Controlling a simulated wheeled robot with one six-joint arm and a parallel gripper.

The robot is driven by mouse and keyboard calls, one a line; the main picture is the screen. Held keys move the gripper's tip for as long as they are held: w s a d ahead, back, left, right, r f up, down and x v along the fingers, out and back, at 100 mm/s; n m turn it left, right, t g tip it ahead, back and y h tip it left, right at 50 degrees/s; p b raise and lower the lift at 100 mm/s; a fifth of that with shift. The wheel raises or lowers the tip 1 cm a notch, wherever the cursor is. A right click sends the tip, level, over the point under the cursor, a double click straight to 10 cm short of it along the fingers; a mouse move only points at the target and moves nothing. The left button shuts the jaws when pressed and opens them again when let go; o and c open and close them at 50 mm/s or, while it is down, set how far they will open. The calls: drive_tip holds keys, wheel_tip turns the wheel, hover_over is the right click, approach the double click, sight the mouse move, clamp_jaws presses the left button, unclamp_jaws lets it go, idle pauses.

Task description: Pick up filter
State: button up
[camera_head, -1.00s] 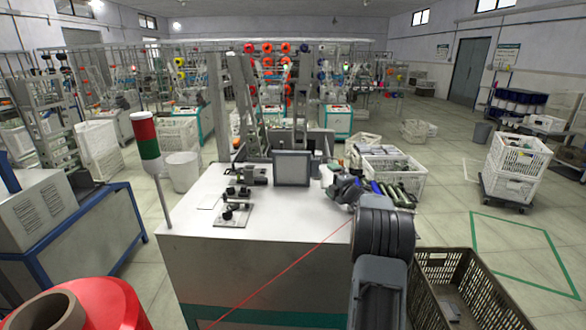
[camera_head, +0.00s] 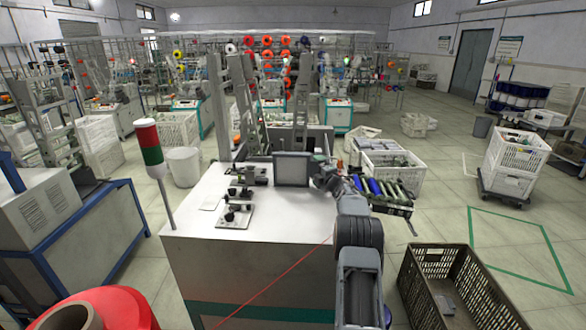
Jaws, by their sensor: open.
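No thing in the camera_head view is clearly marked as the filter. A grey, dark-framed square panel (camera_head: 292,169) stands upright on the white machine top (camera_head: 210,240); I cannot tell whether it is the filter. My gripper (camera_head: 319,165) is small in the picture at the panel's right side, beyond my arm. It is open, and I see nothing held in it. I cannot tell whether it touches the panel. A flat grey piece (camera_head: 447,304) lies in the brown crate; I cannot tell what it is.
Dark clamp fittings (camera_head: 240,193) stand on the machine top left of the panel. A rack of green and blue bobbins (camera_head: 388,190) is right of my arm. The brown crate (camera_head: 432,251) stands on the floor at lower right. A red-and-green post (camera_head: 149,145) rises at the machine's left corner.

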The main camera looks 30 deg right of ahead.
drive_tip(key=shift+w, duration=0.2)
drive_tip(key=c, duration=0.9)
drive_tip(key=shift+o, duration=0.2)
drive_tip(key=shift+r, duration=0.1)
